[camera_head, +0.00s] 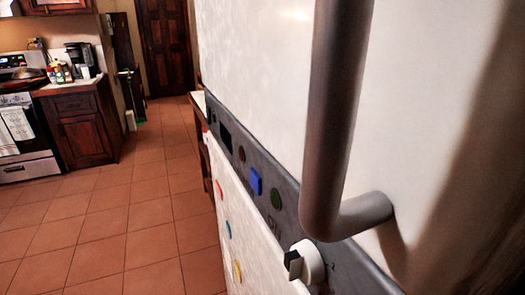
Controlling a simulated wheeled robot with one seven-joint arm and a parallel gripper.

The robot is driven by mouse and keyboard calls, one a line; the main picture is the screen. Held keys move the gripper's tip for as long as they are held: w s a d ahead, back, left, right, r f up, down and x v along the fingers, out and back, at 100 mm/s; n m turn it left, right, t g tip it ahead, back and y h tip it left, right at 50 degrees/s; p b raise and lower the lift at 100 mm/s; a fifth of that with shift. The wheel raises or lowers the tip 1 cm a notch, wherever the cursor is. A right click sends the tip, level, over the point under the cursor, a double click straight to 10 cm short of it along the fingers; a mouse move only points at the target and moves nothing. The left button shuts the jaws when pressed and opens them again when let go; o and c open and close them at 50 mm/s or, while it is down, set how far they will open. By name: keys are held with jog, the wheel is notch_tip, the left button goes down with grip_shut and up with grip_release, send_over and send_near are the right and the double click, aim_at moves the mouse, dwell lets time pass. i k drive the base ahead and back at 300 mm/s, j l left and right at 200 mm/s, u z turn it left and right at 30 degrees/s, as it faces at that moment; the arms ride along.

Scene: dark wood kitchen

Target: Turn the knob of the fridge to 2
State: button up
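The fridge (262,60) fills the right side, very close, with a white upper door and a dark control strip (262,195) slanting across it. A white round knob (312,262) with a black and grey grip piece sticks out of the strip, low and right of centre. Small pale marks show on the strip near the knob, too small to read, so I cannot tell which number it points at. A thick grey-brown handle (335,110) runs down the upper door and bends into it just above the knob. My gripper is not in view.
Coloured magnets, including a blue one (256,182), dot the fridge front. Tiled floor (125,220) is open to the left. A wooden counter (85,125) with a coffee maker (82,60) and a stove (22,125) stand at the far left. A dark door (165,45) is behind.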

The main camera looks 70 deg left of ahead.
aim_at(304, 262)
jog(key=u, duration=0.4)
jog(key=j+u, duration=0.1)
jog(key=u, duration=0.3)
jog(key=i+u, duration=0.1)
jog(key=u, duration=0.65)
jog(key=i+j, duration=0.05)
